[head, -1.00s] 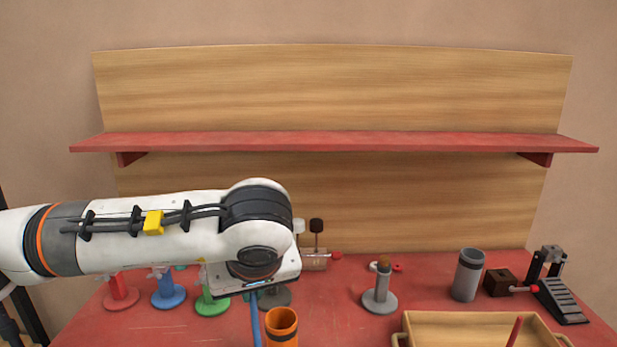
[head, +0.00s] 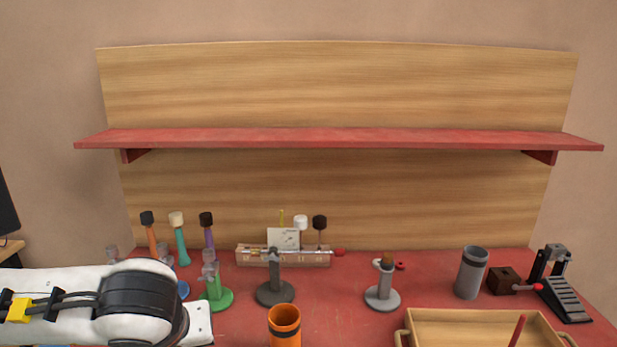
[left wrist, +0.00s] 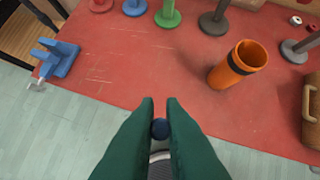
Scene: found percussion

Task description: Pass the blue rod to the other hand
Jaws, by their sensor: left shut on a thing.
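The blue rod (left wrist: 160,129) shows end-on as a dark blue round tip between my left fingers in the left wrist view. My left gripper (left wrist: 160,103), with dark green fingers, is shut on it. The gripper is out over the floor, just off the table's front edge. Most of the rod's length is hidden from this angle. In the head view only my left forearm and wrist show at the lower left; the fingers and rod are out of frame. My right gripper is in neither view.
An orange cup (head: 284,325) stands near the front of the red table (head: 335,315). A wooden tray (head: 470,325) is at the front right. A green stand (head: 216,297) and dark grey stand (head: 275,292) are behind. A blue clamp (left wrist: 60,58) sits at the table edge.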

